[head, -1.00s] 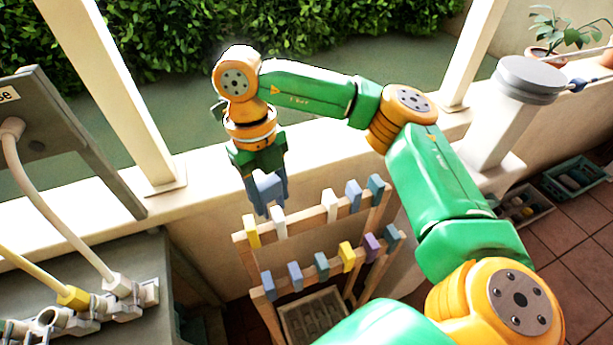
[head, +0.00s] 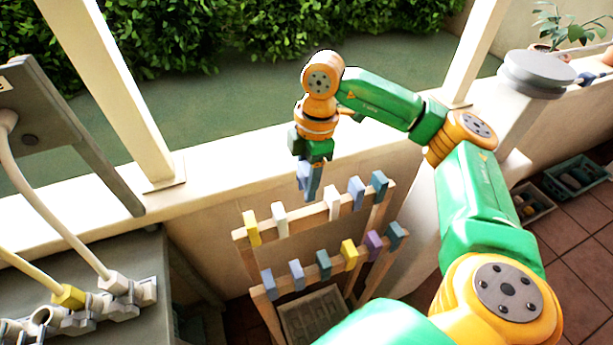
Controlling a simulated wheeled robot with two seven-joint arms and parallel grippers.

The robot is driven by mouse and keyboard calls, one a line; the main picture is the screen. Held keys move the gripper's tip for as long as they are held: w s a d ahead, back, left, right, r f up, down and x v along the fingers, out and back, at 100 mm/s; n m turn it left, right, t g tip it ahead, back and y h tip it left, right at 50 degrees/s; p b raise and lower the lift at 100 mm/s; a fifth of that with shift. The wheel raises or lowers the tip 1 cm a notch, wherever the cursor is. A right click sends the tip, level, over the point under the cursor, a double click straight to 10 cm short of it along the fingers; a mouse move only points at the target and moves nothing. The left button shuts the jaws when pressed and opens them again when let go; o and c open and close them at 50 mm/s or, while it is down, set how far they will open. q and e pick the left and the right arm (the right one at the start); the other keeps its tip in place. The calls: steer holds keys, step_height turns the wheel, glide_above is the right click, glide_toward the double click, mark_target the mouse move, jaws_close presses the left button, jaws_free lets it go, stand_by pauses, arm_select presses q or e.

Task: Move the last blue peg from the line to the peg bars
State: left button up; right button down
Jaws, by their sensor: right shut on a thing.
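My right gripper (head: 308,174) points down and is shut on a blue peg (head: 314,182). The peg hangs upright just above the upper bar of the peg rack (head: 240,236), over the gap between two white pegs (head: 280,219) (head: 332,203); it appears clear of the bar. The upper bar also carries a yellow peg (head: 252,228), a blue peg (head: 356,193) and a teal peg (head: 379,184). The lower bar holds two blue pegs (head: 268,282) (head: 297,274), teal, yellow and purple ones. My left gripper is out of view.
A cream ledge (head: 225,185) with a slanted post (head: 125,95) runs behind the rack. A grey tray (head: 312,318) sits beneath the rack. A grey counter with pipe fittings and a yellow connector (head: 69,296) stands at left. A grey-capped pillar (head: 537,72) stands at right.

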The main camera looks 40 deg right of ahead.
mark_target(306, 211)
step_height(306, 211, down, 10)
steer(key=b, duration=0.8)
steer(key=shift+f, duration=0.1)
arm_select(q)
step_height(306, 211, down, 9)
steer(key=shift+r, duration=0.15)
arm_select(e)
steer(key=shift+c, duration=1.1)
jaws_free()
step_height(306, 211, up, 9)
steer(key=p, duration=0.7)
steer(key=shift+f+p, duration=0.2)
steer(key=shift+p, duration=0.15)
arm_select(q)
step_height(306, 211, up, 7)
arm_select(e)
steer(key=shift+f, duration=0.2)
